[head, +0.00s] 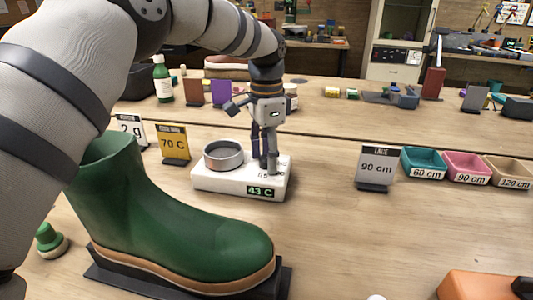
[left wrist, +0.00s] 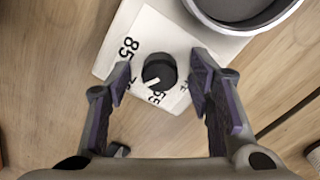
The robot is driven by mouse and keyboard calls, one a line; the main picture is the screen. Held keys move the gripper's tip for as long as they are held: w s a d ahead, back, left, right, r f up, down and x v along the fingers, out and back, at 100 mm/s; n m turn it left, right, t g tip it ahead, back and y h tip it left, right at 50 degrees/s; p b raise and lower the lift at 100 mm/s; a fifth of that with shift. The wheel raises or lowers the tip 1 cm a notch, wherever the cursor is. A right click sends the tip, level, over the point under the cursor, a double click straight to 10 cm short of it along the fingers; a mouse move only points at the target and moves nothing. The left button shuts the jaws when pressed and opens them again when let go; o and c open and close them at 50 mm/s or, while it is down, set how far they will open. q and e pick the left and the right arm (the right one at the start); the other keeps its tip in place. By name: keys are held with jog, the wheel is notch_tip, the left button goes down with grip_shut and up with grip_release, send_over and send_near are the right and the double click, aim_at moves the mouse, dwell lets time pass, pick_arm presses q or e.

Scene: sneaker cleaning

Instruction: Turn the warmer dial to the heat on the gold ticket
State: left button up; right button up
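The white warmer (head: 230,184) stands on the table with a round metal cup (head: 224,155) on its left part. Its front display (head: 262,191) reads 43 C. The gold ticket (head: 174,144) stands behind it to the left and reads 70 C. In the left wrist view the black dial (left wrist: 159,71) has a white pointer mark aimed to the lower left, with printed numbers around it, one reading 85. My left gripper (left wrist: 160,85) is open, its fingers on either side of the dial with gaps showing. In the head view my left gripper (head: 266,165) hides the dial. My right gripper is not in view.
A green boot (head: 165,215) on a dark stand fills the front left. A grey card reading 90 cm (head: 376,168) and teal (head: 423,162), pink and tan bins stand to the right. A green bottle (head: 162,80) stands behind. An orange object (head: 485,285) lies front right.

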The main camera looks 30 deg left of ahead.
pick_arm(q)
notch_tip(320, 180, up, 12)
dwell(0.4)
dwell(0.3)
